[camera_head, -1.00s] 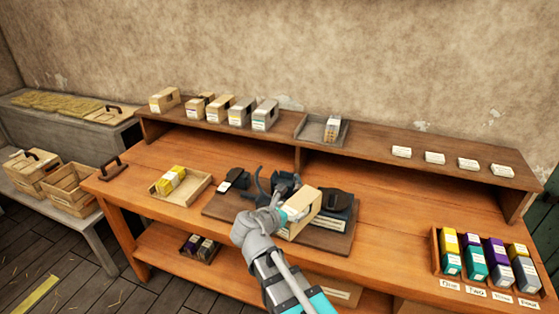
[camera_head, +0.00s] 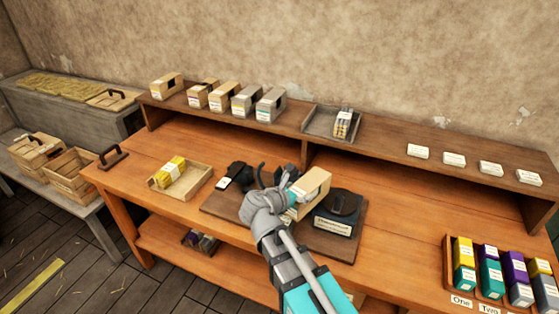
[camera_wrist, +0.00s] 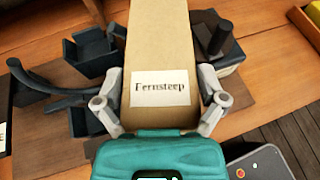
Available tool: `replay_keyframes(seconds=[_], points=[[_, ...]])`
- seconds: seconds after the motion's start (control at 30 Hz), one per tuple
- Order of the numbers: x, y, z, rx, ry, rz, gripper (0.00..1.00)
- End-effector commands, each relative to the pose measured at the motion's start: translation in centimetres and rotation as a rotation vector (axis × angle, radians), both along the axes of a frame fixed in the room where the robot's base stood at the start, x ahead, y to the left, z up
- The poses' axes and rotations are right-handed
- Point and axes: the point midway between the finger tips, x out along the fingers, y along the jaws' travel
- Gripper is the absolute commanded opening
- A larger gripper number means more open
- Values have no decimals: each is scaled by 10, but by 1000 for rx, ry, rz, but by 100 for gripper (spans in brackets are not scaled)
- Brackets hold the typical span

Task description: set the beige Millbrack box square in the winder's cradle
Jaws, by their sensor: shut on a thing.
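My gripper (camera_head: 288,200) is shut on a beige box (camera_head: 316,182) and holds it over the winder's board. The wrist view shows my gripper (camera_wrist: 162,98) with a finger on each long side of the box (camera_wrist: 158,45). The label on its facing side reads "Fernsteep", not Millbrack. The winder's dark parts (camera_head: 240,174) stand on a brown board (camera_head: 322,240), partly hidden by my gripper and the box. In the wrist view a dark open-topped holder (camera_wrist: 90,55) lies left of the box. I cannot tell whether the box touches the cradle.
A dark labelled block (camera_head: 336,215) stands right of the box. Several beige and grey boxes (camera_head: 223,95) and a grey tray (camera_head: 318,121) stand on the back shelf. A wooden tray with yellow boxes (camera_head: 195,188) is at left. A coloured-box rack (camera_head: 448,270) is at right.

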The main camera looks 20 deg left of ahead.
Motion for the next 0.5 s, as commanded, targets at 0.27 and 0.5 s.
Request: replay_keyframes(seconds=[0.27,0.5], points=[[5,-9,0,-1,-1,-15,29],[13,-6,3,-1,0,-3,29]])
